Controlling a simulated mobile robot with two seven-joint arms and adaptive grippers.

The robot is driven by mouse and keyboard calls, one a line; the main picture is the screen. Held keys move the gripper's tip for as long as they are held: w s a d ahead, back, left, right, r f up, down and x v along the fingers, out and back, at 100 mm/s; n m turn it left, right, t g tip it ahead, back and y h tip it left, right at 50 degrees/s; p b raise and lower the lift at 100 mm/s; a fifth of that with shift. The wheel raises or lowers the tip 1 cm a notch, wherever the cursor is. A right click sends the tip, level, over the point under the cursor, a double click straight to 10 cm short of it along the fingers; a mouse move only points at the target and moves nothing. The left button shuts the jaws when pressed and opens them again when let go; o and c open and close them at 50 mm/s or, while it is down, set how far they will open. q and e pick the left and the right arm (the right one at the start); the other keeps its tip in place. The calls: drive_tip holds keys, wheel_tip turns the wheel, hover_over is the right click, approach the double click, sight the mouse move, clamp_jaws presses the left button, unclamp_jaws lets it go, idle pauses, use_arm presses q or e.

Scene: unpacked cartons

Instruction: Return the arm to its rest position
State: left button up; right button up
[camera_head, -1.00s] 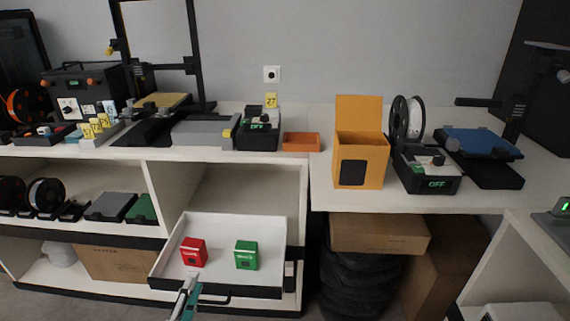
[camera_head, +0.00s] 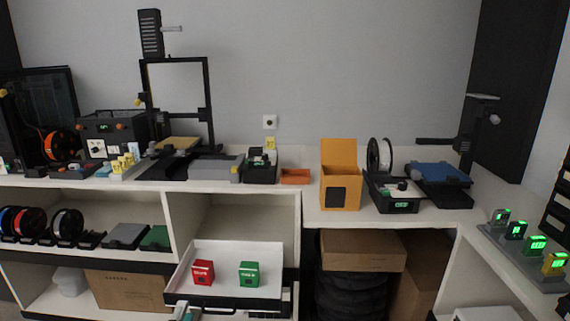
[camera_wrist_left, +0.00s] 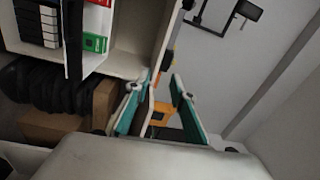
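My left gripper (camera_head: 183,311) shows only as a small teal tip at the bottom edge of the head view, in front of the open white drawer (camera_head: 180,274). In the left wrist view its two teal fingers (camera_wrist_left: 161,84) are apart with nothing held between them. A red box (camera_head: 203,272) and a green box (camera_head: 249,273) stand apart inside the drawer; the green box also shows in the left wrist view (camera_wrist_left: 94,42). My right gripper is in neither view.
An open orange carton (camera_head: 340,190) stands on the worktop, beside a black device (camera_head: 395,196). Brown cartons (camera_head: 362,250) sit under the worktop. The drawer juts out from the shelf unit. Devices with green displays (camera_head: 537,244) stand at the right.

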use_arm(q)
drive_tip(key=s+f+n+g+b, duration=0.2)
drive_tip(key=s+f+n, duration=0.1)
drive_tip(key=f, duration=0.4)
drive_tip(key=s+f+n+g+b, duration=0.1)
drive_tip(key=s+f+n+b, duration=0.1)
drive_tip(key=s+f, duration=0.35)
drive_tip(key=s+d+f+n+g+h+b, duration=0.1)
drive_tip(key=s+d+f+n+g+b, duration=0.1)
drive_tip(key=s+f+n+g, duration=0.3)
drive_tip(key=s+d+f+n+h+b, duration=0.2)
drive_tip(key=s+d+f+n+b, duration=0.1)
drive_tip(key=s+f, duration=0.45)
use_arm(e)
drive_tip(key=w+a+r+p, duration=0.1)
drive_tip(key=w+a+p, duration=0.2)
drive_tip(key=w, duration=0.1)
use_arm(q)
wheel_tip(320, 180, up, 6)
drive_tip(key=a+y+p, duration=0.1)
drive_tip(key=a+p, duration=0.1)
drive_tip(key=p, duration=1.1)
drive_tip(key=shift+s+a, duration=0.2)
drive_tip(key=shift+s, duration=0.15)
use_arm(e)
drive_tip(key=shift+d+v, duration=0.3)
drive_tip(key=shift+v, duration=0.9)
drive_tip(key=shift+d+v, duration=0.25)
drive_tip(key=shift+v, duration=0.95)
